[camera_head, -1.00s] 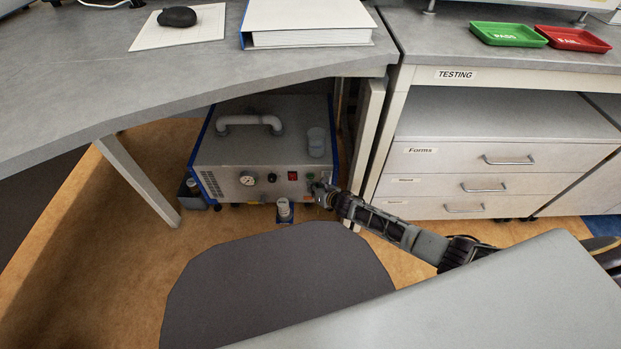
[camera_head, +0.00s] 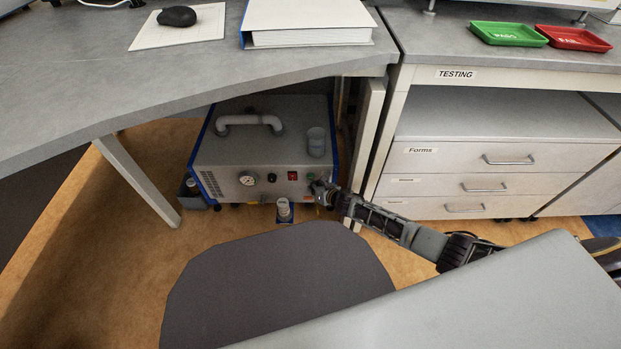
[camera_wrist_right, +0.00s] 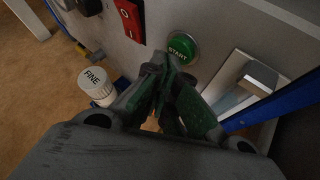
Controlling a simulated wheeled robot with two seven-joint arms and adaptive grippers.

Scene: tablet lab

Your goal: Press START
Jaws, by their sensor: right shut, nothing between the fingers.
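The START button is round and green with white lettering, on the front panel of a grey machine (camera_head: 225,152) under the desk. In the right wrist view the START button (camera_wrist_right: 183,48) shows clearly just beyond and slightly right of my fingertips. My right gripper (camera_wrist_right: 162,68) is shut and empty, its tips close to the panel. I cannot tell whether they touch the button. In the head view my right gripper (camera_head: 320,187) reaches the panel's right part from the right. My left gripper is not in view.
A red rocker switch (camera_wrist_right: 130,18) sits left of the button; a metal latch (camera_wrist_right: 245,85) is to its right. A white FINE cap (camera_wrist_right: 93,78) stands low in front. The desk (camera_head: 120,70) overhangs the machine. A drawer unit (camera_head: 500,160) is at right, a dark chair seat (camera_head: 275,290) in front.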

